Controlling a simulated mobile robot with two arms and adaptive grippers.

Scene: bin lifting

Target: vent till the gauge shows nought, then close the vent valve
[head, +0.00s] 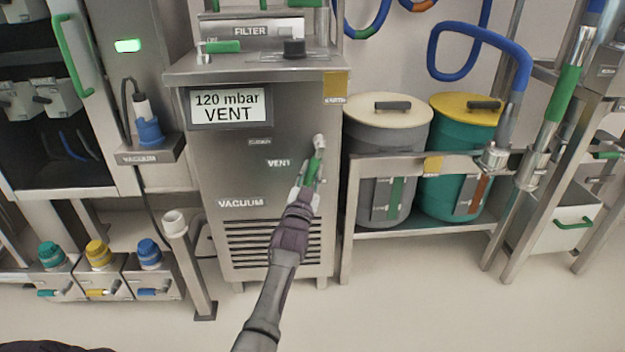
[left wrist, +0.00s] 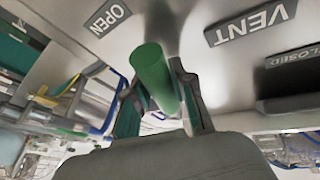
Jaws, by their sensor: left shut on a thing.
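The vacuum cabinet (head: 220,240) stands at the centre, with a gauge display (head: 228,107) reading "120 mbar VENT". The green handle of the vent valve (head: 315,168) is on its front at the right, beside the "VENT" label. My left gripper (head: 308,182) is at this handle. In the left wrist view, the gripper (left wrist: 165,95) is shut around the green vent handle (left wrist: 151,75), between an "OPEN" label (left wrist: 108,18) and a "VENT" label (left wrist: 250,22). A "CLOSED" label (left wrist: 298,56) is at the right. My right gripper is not in view.
Two lidded bins, one grey (head: 388,140) and one teal (head: 458,140), stand in a rack right of the cabinet. Blue hoses (head: 480,35) hang at the upper right. A short post (head: 188,265) stands at the left. The floor (head: 420,300) in front is clear.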

